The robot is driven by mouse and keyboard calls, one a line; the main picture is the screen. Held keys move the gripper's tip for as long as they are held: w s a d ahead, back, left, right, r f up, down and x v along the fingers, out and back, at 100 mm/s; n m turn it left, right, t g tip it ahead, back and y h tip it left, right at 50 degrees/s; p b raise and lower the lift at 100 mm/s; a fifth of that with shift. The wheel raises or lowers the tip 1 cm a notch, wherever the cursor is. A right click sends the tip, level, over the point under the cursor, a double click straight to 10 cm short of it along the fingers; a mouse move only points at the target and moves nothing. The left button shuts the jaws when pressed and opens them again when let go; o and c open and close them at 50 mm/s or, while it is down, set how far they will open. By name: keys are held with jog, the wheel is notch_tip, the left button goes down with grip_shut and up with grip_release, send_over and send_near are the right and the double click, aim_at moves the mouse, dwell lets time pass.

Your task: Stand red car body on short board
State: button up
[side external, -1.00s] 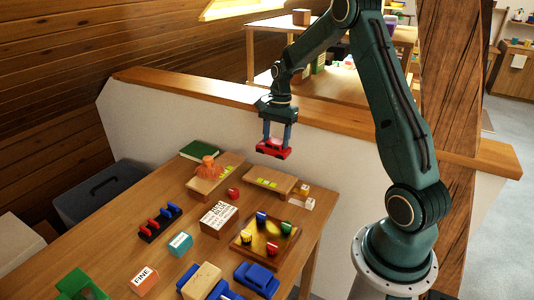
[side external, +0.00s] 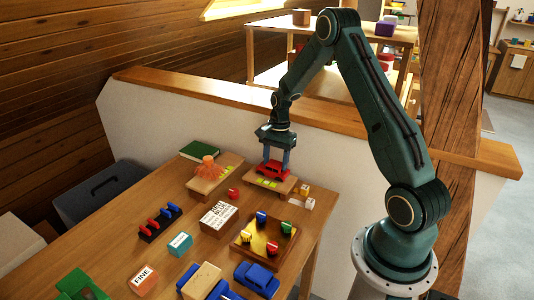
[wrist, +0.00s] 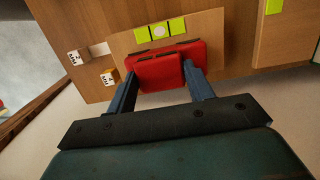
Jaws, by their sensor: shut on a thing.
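The red car body (side external: 273,170) is held between the two blue fingers of my gripper (side external: 275,164), upright and level. It is over the wooden board (side external: 262,184) with lime squares at the far end of the table, the right-hand of two boards. The car is resting on it or just above it; I cannot tell which. In the wrist view the red car body (wrist: 165,70) sits between the fingers (wrist: 157,82) along one edge of the board (wrist: 212,30). Two lime squares and a pale disc show beside the car.
A second board (side external: 202,186) with an orange piece (side external: 207,168) lies to the left, with a green book (side external: 200,150) behind. Two small lettered blocks (side external: 305,190) stand right of the car's board. A red piece (side external: 233,193) and a yellow-floored tray (side external: 262,258) lie nearer.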

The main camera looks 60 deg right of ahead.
jog(key=shift+f, duration=0.25)
jog(key=o, duration=1)
notch_tip(320, 180, up, 12)
jog(key=d, duration=0.1)
jog(key=shift+d, duration=0.4)
jog(key=shift+r, duration=0.1)
